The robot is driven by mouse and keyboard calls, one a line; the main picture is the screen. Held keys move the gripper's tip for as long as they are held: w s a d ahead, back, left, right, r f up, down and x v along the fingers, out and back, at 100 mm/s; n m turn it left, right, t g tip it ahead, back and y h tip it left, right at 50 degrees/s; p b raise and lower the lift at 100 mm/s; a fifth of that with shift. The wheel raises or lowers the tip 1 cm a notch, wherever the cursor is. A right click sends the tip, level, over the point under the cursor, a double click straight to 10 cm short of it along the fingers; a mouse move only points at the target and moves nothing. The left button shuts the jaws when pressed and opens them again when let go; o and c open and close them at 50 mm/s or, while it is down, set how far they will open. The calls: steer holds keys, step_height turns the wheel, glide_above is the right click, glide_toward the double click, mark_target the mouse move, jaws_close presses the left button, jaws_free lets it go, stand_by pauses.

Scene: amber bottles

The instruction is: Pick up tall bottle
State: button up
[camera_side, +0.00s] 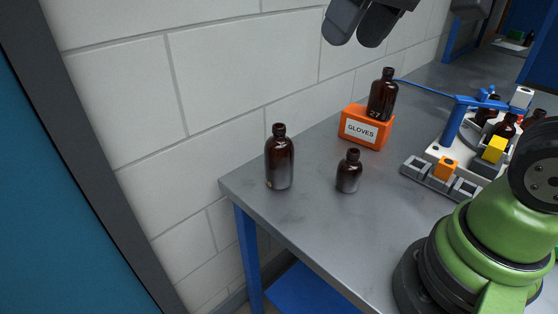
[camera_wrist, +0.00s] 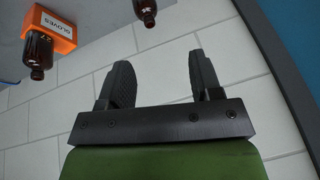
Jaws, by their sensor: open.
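A tall dark amber bottle (camera_side: 280,163) stands upright on the grey table near its left corner. A shorter amber bottle (camera_side: 349,172) stands to its right, apart from it. Another amber bottle (camera_side: 382,98) stands upright on the orange GLOVES box. My gripper (camera_side: 360,42) shows at the top of the side view, high above the table and clear of all bottles. In the wrist view my gripper (camera_wrist: 158,60) has its fingers apart with nothing between them. A bottle (camera_wrist: 146,10) is cut off by that view's top edge; it looks like the tall one.
The orange GLOVES box (camera_side: 365,128) stands near the wall; it also shows in the wrist view (camera_wrist: 50,30). A rack (camera_side: 440,172) with coloured blocks, a blue stand and more bottles is on the right. The table's left edge lies close to the tall bottle.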

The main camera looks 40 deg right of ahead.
steer(key=w+d+f+n+g, duration=0.1)
steer(key=w+f+n+g, duration=0.2)
steer(key=w, duration=0.6)
steer(key=g+h, duration=0.1)
steer(key=g, duration=0.1)
glide_above(279, 125)
step_height(279, 125, down, 8)
steer(key=shift+f, duration=0.15)
step_height(279, 125, down, 10)
jaws_close()
